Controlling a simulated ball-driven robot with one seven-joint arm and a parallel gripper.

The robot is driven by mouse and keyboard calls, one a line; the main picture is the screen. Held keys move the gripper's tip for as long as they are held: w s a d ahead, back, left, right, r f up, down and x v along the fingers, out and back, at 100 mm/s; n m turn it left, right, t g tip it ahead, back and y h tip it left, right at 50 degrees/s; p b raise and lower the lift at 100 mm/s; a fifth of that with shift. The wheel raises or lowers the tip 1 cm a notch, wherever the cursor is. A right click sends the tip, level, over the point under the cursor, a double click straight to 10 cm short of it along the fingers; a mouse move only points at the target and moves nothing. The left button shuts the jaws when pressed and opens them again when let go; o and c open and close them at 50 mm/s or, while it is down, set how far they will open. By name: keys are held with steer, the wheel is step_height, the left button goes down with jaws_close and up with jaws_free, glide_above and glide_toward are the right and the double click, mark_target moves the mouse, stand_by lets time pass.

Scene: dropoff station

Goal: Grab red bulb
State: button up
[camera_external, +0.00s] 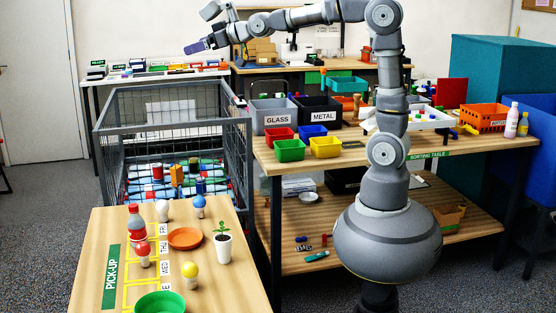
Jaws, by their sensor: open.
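A red bulb (143,250) with a pale base stands on the wooden pick-up table (227,294) at the lower left, just in front of a red bottle (136,225). My gripper (192,48) is at the upper left end of the outstretched arm, high above and well away from the bulb. It is open, small in the view, and no held object can be made out.
Near the red bulb are a white bulb (162,210), blue bulb (199,204), yellow bulb (190,272), orange plate (185,238), green bowl (160,304) and potted plant (223,248). A wire cage (176,97) stands behind; the sorting table (262,155) is right.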

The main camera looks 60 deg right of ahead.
steer(key=s+d+r+m+h, duration=0.1)
steer(key=s+d+r, duration=0.2)
steer(key=r, duration=0.2)
steer(key=s+d+r+m+t, duration=0.1)
steer(key=s+d+r, duration=0.2)
steer(key=r, duration=0.3)
steer(key=shift+s+d+r+h+b, duration=0.3)
steer(key=shift+s+d+h+b, duration=0.15)
steer(key=shift+d, duration=0.35)
steer(key=shift+m+h, duration=0.65)
steer(key=shift+m, duration=0.25)
steer(key=s+d+r, duration=0.1)
steer(key=s+r, duration=0.1)
steer(key=s+d+r, duration=0.2)
steer(key=s, duration=0.1)
steer(key=s+d+r, duration=0.2)
steer(key=shift+s+r, duration=0.35)
steer(key=c, duration=0.5)
steer(key=shift+o, duration=0.2)
